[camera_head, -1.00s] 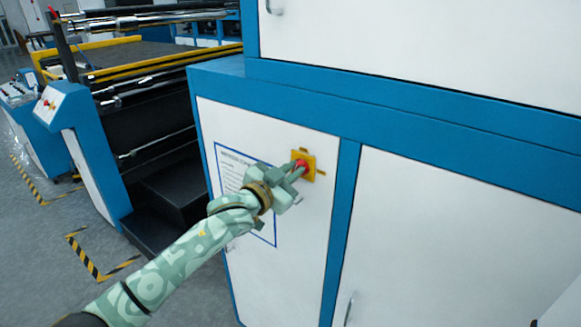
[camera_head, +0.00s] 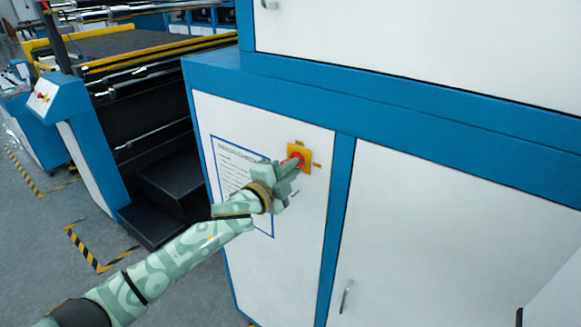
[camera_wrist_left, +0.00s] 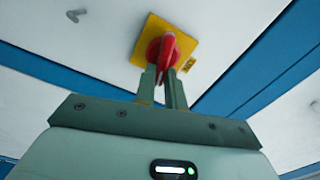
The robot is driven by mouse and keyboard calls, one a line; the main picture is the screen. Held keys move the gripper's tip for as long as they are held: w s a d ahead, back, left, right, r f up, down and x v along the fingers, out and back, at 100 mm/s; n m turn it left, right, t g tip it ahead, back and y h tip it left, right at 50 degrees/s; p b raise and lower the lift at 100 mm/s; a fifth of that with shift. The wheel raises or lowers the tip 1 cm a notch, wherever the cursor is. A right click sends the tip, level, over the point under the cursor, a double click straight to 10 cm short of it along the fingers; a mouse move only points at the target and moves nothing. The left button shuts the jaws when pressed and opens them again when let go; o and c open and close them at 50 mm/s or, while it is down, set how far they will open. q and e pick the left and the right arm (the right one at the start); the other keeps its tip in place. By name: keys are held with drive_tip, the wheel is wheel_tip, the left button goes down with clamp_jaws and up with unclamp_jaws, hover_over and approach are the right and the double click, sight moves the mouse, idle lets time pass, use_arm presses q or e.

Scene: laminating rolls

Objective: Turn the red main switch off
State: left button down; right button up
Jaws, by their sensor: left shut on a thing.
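The red main switch (camera_head: 297,158) sits on a yellow square plate (camera_head: 305,150) on the white cabinet door. In the left wrist view the red switch handle (camera_wrist_left: 167,54) stands on its yellow plate (camera_wrist_left: 188,50), slightly tilted. My left gripper (camera_head: 290,166) is at the switch, its fingers on either side of the red handle. In the left wrist view the left gripper's fingers (camera_wrist_left: 162,84) are shut on the handle's lower part, which they partly hide. My right gripper is in neither view.
A printed notice with a blue border (camera_head: 229,165) is on the same door, partly behind my left arm. Blue cabinet framing (camera_head: 339,200) surrounds the door. A machine with black rollers (camera_head: 150,105) and a blue console (camera_head: 55,98) stand to the left.

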use_arm(q)
drive_tip(key=shift+f+m, duration=0.25)
drive_tip(key=shift+m, duration=1.25)
drive_tip(key=c, duration=1.5)
unclamp_jaws()
drive_tip(key=shift+o, duration=0.2)
drive_tip(key=b+v, duration=0.1)
drive_tip(key=v, duration=1.5)
drive_tip(key=shift+s, duration=0.2)
